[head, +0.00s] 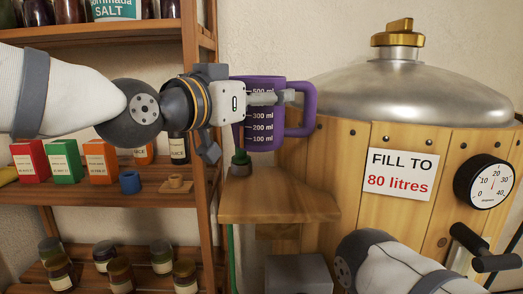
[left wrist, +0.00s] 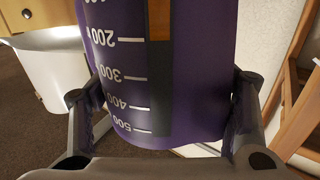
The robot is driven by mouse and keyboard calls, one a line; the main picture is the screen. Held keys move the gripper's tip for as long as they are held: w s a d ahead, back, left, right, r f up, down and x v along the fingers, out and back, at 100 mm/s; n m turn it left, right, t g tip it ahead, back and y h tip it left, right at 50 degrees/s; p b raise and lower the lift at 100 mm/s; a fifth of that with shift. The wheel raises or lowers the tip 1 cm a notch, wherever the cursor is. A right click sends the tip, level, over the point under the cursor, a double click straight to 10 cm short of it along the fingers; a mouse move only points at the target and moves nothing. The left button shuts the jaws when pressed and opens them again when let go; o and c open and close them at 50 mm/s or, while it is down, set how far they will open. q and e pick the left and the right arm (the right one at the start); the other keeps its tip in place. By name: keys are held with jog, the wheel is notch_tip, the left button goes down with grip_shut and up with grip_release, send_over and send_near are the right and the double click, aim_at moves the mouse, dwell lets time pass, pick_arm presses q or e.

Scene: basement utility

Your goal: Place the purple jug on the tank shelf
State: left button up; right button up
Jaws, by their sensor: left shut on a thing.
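The purple jug (head: 265,128), with white level marks and a handle on its right, is upright in the head view. My left gripper (head: 278,97) is shut around the jug's upper body from the left. In the left wrist view the purple jug (left wrist: 115,70) fills the middle, with one finger on each side. The tank shelf (head: 280,207) is a wooden ledge on the front left of the tank. The jug appears above this shelf, with a gap below its base in the picture. My right gripper is out of view; only part of that arm shows.
A wooden rack (head: 110,192) with boxes and jars fills the left. The shelf's front is bare.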

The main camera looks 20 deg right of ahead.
aim_at(260, 144)
pick_arm(q)
notch_tip(260, 144, down, 9)
jog(key=shift+d+r, duration=0.1)
jog(key=shift+r, duration=0.15)
jog(key=o, duration=1.6)
jog(key=shift+f, duration=0.2)
